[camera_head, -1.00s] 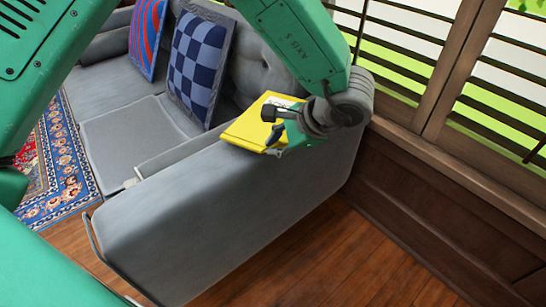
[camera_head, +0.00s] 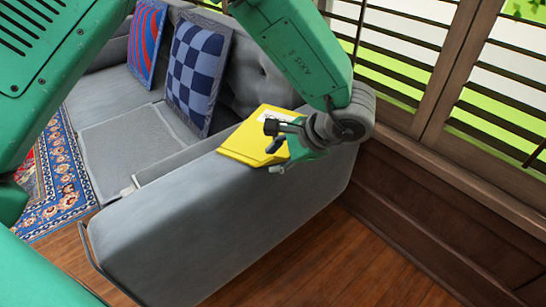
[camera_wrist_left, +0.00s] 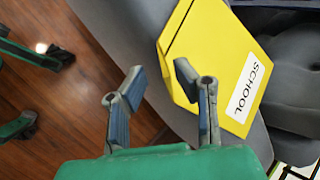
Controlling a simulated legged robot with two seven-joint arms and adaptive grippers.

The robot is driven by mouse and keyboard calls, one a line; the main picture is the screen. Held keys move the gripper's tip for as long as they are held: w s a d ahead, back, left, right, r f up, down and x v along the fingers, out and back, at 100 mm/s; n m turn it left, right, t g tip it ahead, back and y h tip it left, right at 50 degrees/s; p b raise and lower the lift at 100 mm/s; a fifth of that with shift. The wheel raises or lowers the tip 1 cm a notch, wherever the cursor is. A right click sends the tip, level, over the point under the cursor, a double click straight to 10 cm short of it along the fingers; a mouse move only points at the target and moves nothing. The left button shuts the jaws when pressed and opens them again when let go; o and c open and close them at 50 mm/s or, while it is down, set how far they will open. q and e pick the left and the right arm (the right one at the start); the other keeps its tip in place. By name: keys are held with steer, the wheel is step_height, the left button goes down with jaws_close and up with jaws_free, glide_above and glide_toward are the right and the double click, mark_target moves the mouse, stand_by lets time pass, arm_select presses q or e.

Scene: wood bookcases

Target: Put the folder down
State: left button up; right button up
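A yellow folder (camera_head: 243,142) with a white label lies flat on the grey sofa's near armrest (camera_head: 215,215). In the left wrist view the folder (camera_wrist_left: 213,50) shows its "SCHOOL" label and lies to the right of the fingers. My left gripper (camera_head: 271,136) is at the folder's right edge in the head view. In the wrist view its two fingers (camera_wrist_left: 160,76) are apart with nothing between them, and the right fingertip overlaps the folder's edge in the picture. Whether it touches the folder I cannot tell. My right gripper is not in view.
A checkered blue pillow (camera_head: 198,72) and a red-blue pillow (camera_head: 146,42) lean on the sofa back. A wood-panelled wall with shuttered windows (camera_head: 420,60) stands close at right. Wood floor (camera_head: 330,260) is clear in front; a patterned rug (camera_head: 55,185) lies left.

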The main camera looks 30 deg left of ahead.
arm_select(q)
steer(key=p+v, duration=0.3)
steer(key=v, duration=0.7)
steer(key=shift+r+p, duration=0.15)
steer(key=shift+p, duration=0.25)
